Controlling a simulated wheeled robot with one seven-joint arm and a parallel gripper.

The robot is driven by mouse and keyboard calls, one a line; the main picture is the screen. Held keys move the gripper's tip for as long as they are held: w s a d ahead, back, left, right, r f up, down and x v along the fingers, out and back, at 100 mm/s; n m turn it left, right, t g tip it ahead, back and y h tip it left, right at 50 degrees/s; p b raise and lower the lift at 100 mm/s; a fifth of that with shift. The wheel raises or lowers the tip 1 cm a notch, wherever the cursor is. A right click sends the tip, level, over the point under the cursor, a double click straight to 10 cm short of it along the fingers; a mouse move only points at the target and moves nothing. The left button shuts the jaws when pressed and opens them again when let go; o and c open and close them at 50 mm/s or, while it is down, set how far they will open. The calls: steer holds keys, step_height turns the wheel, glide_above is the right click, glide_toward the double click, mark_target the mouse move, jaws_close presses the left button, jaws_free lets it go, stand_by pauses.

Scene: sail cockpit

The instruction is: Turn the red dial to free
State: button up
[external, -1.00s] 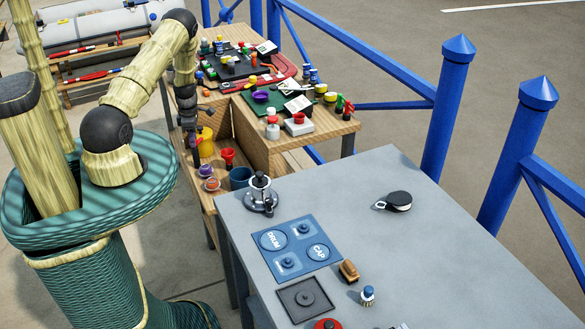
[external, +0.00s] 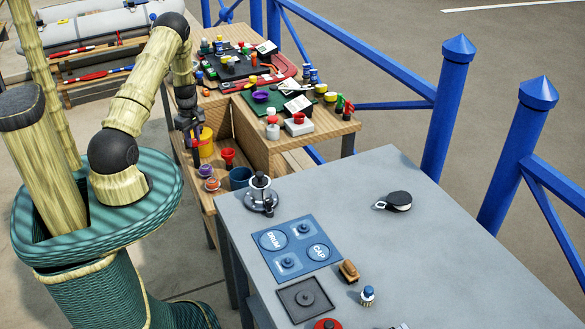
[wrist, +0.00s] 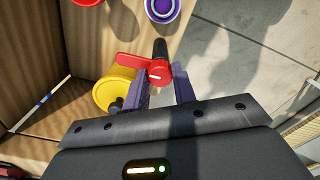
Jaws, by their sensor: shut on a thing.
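The red dial (wrist: 159,74) is in the middle of the wrist view, with a short white mark on its face. A red lever-like arm (wrist: 128,61) reaches left from it and a black grip (wrist: 160,48) stands above it. My gripper (wrist: 159,82) has its two purple fingers on either side of the dial, shut on it. No "free" label can be read.
A yellow mug-like container (wrist: 113,90) is close left of the fingers. A purple-rimmed cup (wrist: 162,8) lies ahead. A red funnel (external: 228,155) and blue cup (external: 240,178) stand on the shelf. The grey table (external: 420,260) is in front; concrete floor is open to the left.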

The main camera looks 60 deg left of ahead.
mark_target(193, 140)
stand_by(0.4)
steer(key=o, duration=1)
steer(key=shift+r, duration=0.1)
step_height(193, 140, up, 17)
steer(key=b, duration=0.1)
steer(key=shift+r+b, duration=0.15)
steer(key=shift+b, duration=0.15)
